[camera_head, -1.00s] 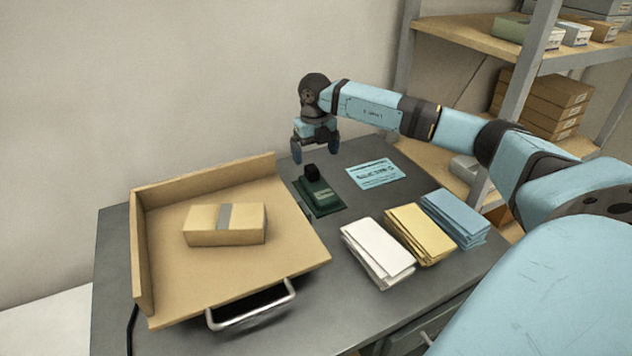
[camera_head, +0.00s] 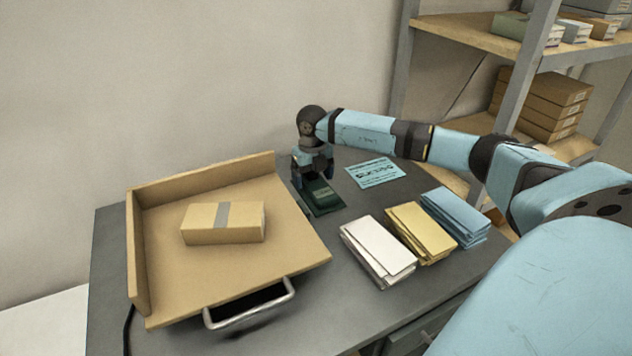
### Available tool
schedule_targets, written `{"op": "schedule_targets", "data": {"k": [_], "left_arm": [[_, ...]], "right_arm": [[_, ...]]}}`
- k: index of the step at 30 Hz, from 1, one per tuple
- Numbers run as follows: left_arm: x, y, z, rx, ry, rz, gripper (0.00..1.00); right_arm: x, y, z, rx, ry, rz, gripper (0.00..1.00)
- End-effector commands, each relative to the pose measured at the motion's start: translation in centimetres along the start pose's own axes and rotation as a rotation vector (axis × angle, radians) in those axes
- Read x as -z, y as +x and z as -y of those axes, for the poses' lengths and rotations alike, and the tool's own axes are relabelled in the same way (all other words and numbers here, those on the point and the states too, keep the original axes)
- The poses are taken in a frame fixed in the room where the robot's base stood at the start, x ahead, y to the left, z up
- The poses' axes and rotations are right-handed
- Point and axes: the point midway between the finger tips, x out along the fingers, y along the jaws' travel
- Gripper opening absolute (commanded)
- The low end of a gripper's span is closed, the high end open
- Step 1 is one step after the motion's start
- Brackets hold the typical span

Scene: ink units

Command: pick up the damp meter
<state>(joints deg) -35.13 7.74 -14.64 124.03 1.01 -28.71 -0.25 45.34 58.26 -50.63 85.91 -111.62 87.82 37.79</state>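A dark green block with a label and a black upright part on top, which I take to be the damp meter (camera_head: 323,196), lies on the grey table behind the envelope stacks. My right gripper (camera_head: 314,176) points down over its far end. Its fingers are apart, one on each side of the black upright part, which they and the hand now mostly hide. I cannot see whether the fingers touch it. The green base still rests on the table. My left gripper is not in view.
A tan tray (camera_head: 160,306) with a taped carton (camera_head: 223,222) stands close to the left. A blue printed card (camera_head: 376,173) lies to the right. White (camera_head: 378,250), yellow (camera_head: 420,232) and blue (camera_head: 456,217) envelope stacks lie in front. A shelf (camera_head: 475,40) with boxes stands behind right.

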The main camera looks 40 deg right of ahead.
Motion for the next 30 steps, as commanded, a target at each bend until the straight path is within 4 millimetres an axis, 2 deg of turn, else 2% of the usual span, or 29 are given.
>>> {"op": "schedule_targets", "data": {"k": [1, 6, 14, 20, 26, 30], "left_arm": [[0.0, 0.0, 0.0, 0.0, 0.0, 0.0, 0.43], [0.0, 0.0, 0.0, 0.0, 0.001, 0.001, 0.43], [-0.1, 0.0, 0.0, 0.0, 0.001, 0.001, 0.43], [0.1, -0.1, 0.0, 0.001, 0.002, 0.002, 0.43], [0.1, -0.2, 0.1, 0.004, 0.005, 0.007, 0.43], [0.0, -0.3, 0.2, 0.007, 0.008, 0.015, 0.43]], "right_arm": [[0.0, 0.0, 0.0, 0.0, 0.0, 0.0, 0.73], [0.0, 0.0, 0.0, 0.0, 0.0, 0.0, 0.36], [0.0, -0.1, 0.0, 0.0, 0.0, 0.0, 0.36], [0.0, -1.5, 0.0, 0.0, 0.001, 0.0, 0.36], [-0.1, -4.8, 0.0, 0.0, 0.0, 0.003, 0.36], [-0.1, -8.6, 0.0, -0.002, -0.001, 0.004, 0.36]]}}
